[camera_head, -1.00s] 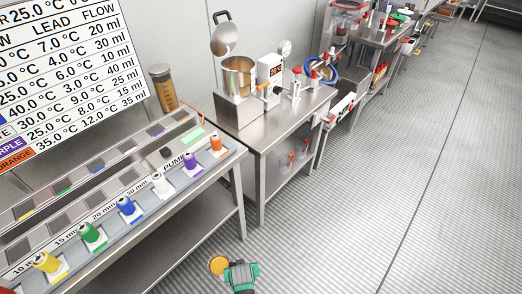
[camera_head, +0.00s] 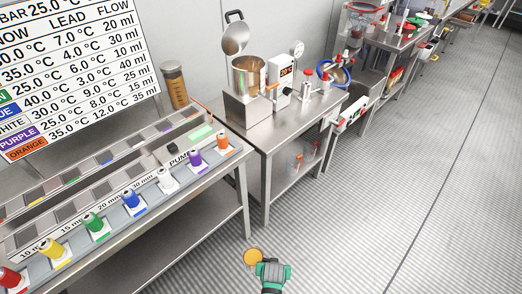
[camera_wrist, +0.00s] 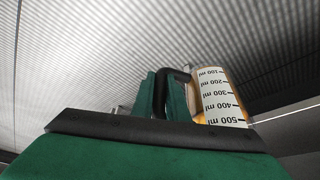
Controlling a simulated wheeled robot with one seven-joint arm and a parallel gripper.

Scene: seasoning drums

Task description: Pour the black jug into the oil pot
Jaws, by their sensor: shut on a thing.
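The steel oil pot (camera_head: 243,80) sits in a steel housing on the back bench, its lid (camera_head: 235,38) standing open above it. Its inside looks brownish. My gripper (camera_head: 272,268) is low in the head view, over the floor in front of the benches and well away from the pot. It is shut on the black handle (camera_wrist: 172,78) of a jug (camera_wrist: 220,100) with a ml scale. The jug has an amber colour; in the head view it shows as a round orange top (camera_head: 252,257) beside my gripper. Most of its body is hidden there.
The left bench (camera_head: 190,200) carries a row of coloured bottles (camera_head: 130,200) and a tall brown container (camera_head: 174,86). The pot's bench (camera_head: 290,128) also holds a display unit (camera_head: 282,80) and a gauge (camera_head: 298,49). Open floor (camera_head: 400,180) lies to the right.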

